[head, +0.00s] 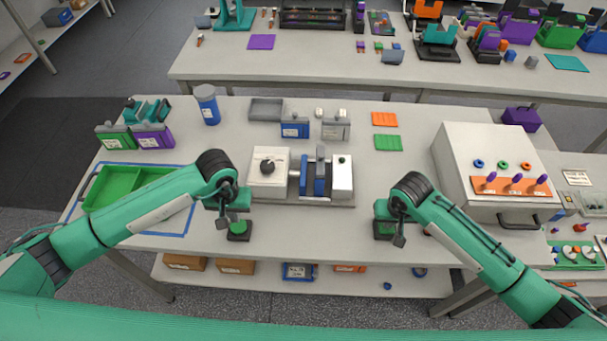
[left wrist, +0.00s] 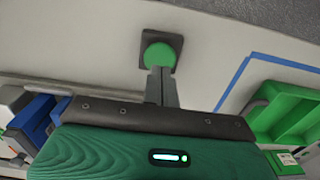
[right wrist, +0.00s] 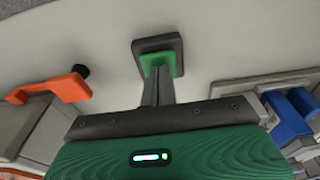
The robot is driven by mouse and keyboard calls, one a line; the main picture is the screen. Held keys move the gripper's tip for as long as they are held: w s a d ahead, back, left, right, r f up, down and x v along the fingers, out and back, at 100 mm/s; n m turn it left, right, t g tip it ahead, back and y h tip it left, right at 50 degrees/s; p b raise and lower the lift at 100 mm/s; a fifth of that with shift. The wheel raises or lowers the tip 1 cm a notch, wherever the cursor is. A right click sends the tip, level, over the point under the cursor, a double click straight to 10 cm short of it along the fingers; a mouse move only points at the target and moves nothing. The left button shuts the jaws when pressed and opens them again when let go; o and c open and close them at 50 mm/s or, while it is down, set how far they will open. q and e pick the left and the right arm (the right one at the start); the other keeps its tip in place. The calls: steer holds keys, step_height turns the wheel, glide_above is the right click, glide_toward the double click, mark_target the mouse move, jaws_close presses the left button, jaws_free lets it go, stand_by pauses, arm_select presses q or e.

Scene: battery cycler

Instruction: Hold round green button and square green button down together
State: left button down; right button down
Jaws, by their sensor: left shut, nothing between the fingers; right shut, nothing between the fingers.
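The round green button (left wrist: 160,50) sits on a dark square base on the table; its base also shows in the head view (head: 240,232). My left gripper (head: 222,221) is shut and empty, its tips (left wrist: 160,72) overlapping the button's near edge in the left wrist view. The square green button (right wrist: 152,60) sits on a dark base, which also shows in the head view (head: 384,231). My right gripper (head: 399,241) is shut and empty, its tips (right wrist: 156,72) in front of that button. I cannot tell whether either gripper touches or presses its button.
A white and grey device with blue blocks (head: 320,178) stands between the arms. A green tray (head: 110,190) lies at the left inside blue tape. A white box with orange panel (head: 465,145) stands at the right. The table front between the grippers is clear.

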mark_target(238, 226)
arm_select(q)
steer(key=shift+f, duration=0.2)
steer(key=shift+f, duration=1.6)
stand_by(1.3)
stand_by(2.6)
arm_select(e)
step_height(238, 226, up, 7)
stand_by(0.6)
arm_select(q)
steer(key=shift+r, duration=3.5)
